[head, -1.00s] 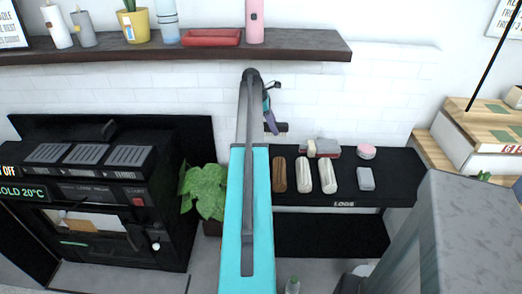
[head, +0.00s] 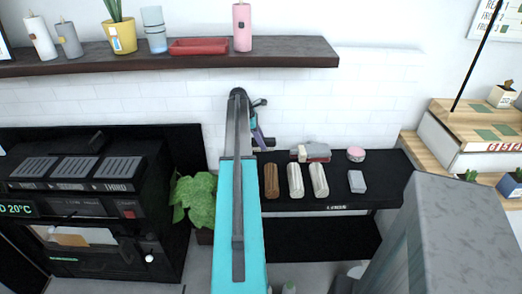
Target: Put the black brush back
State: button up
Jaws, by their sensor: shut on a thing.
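My gripper (head: 257,134) hangs at the end of my teal and grey arm, in front of the white tiled wall. It is small and partly hidden by the arm. It is shut on a small dark thing, which I take to be the black brush (head: 268,143). The brush is held above the left back part of the black bench (head: 375,191), apart from the bench top as far as I can tell. Its exact shape is too small to make out.
The bench holds a brown roll (head: 271,181), two pale rolls (head: 295,180), a red and grey item (head: 316,152), a pink round item (head: 356,154) and a grey block (head: 356,181). A wall shelf (head: 250,53) hangs above. A plant (head: 193,197) stands left.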

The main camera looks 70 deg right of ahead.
jog(key=shift+f, duration=0.6)
jog(key=shift+f+p, duration=0.35)
jog(key=shift+f, duration=1.5)
jog(key=shift+f, duration=0.15)
jog(key=o, duration=1.3)
jog(key=shift+r, duration=0.2)
jog(key=b+v, duration=0.2)
jog(key=v, duration=0.9)
jog(key=shift+w+a+r, duration=0.1)
jog(key=shift+w+r, duration=0.1)
jog(key=shift+r, duration=0.15)
